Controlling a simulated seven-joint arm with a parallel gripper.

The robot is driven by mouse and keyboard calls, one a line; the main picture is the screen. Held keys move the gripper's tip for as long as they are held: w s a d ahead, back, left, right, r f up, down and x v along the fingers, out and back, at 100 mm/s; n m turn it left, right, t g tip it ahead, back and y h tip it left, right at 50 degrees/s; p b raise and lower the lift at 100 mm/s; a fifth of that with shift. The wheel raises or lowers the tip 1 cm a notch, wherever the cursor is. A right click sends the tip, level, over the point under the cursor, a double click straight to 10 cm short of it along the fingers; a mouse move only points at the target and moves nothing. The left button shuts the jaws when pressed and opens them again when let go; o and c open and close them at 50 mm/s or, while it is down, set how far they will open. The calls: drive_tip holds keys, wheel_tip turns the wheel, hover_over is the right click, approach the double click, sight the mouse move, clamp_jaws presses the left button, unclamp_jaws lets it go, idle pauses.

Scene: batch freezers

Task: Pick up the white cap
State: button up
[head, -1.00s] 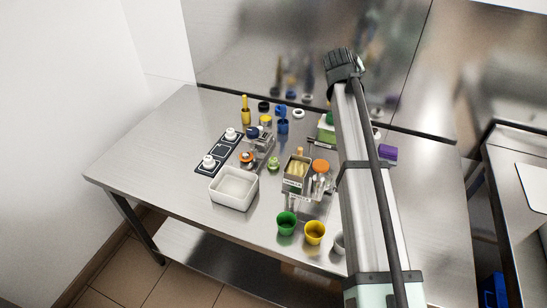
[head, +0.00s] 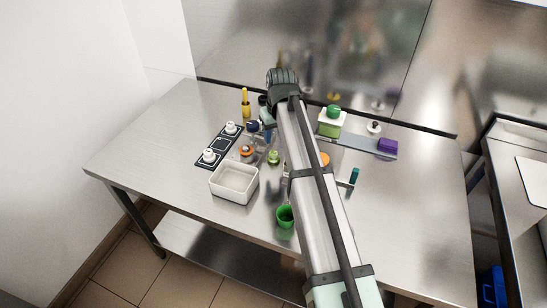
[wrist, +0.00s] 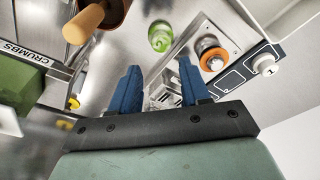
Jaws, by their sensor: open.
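My gripper (wrist: 160,72) is open and empty in the wrist view, its two blue fingers spread above the steel table. A pale grey slotted object shows between and below the fingers. I cannot make out a loose white cap for sure now. The small white ring seen earlier at the back of the table is covered by my arm in the head view. Two white knobbed pieces stand on a black panel, one nearer the back (head: 231,128) and one nearer the front (head: 208,156). One white knobbed piece (wrist: 265,65) shows at the right of the wrist view.
A green round item (wrist: 160,37) and an orange ring (wrist: 212,57) lie beyond the fingers. A wooden rod (wrist: 85,22) and a box labelled CRUMBS (wrist: 22,80) are at left. A white tray (head: 233,184) and green cup (head: 285,216) stand in front. The right side is mostly clear.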

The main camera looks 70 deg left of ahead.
sight(274, 153)
drive_tip(key=shift+a+f, duration=0.15)
drive_tip(key=shift+f, duration=0.65)
drive_tip(key=shift+a+f, duration=0.1)
drive_tip(key=shift+f, duration=0.65)
drive_tip(key=shift+s+a+f, duration=0.1)
drive_tip(key=shift+f, duration=1.2)
drive_tip(key=shift+s+a+f, duration=0.1)
drive_tip(key=shift+f, duration=1.2)
drive_tip(key=shift+c, duration=0.3)
drive_tip(key=c, duration=0.7)
